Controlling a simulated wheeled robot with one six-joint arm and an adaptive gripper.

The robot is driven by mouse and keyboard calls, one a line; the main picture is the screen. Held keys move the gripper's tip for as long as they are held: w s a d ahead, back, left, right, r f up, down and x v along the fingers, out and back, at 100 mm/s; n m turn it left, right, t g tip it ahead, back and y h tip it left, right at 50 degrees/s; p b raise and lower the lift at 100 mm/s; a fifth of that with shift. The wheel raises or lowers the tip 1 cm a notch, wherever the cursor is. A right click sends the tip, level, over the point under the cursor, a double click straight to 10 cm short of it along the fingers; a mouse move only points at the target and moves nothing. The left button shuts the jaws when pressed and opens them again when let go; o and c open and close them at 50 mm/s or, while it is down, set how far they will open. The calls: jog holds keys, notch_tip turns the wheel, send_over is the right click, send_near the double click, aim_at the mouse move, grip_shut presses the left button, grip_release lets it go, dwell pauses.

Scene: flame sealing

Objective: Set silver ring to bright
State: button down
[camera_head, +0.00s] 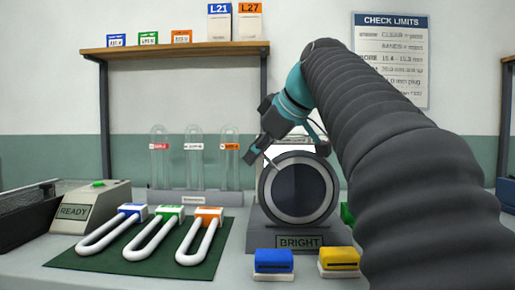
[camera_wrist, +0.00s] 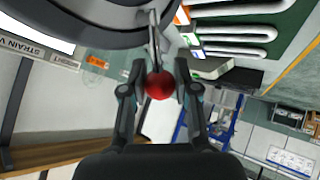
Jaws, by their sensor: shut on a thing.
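The silver ring (camera_head: 331,196) surrounds a dark round disc (camera_head: 298,190) on a grey stand, whose front plate (camera_head: 299,242) reads BRIGHT. A thin metal lever (camera_wrist: 154,40) runs from the ring's edge to a red ball knob (camera_wrist: 159,86). My gripper (camera_head: 254,155) is at the upper left of the ring. In the wrist view my gripper (camera_wrist: 160,82) has one finger on each side of the red knob and is shut on it. The knob is hidden in the head view.
Blue (camera_head: 273,261) and yellow (camera_head: 339,258) blocks stand in front of the ring. White U-shaped tubes with coloured ends lie on a green mat (camera_head: 70,257) at left. Glass tubes stand in a rack (camera_head: 182,197) behind. A READY box (camera_head: 90,207) stands far left.

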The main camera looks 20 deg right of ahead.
jog(key=shift+a+f, duration=0.1)
jog(key=shift+f, duration=0.05)
jog(key=c, duration=0.9)
grip_release()
jog(key=shift+o, duration=0.2)
jog(key=v, duration=1.2)
jog(key=shift+s+a, duration=0.1)
jog(key=shift+a, duration=0.05)
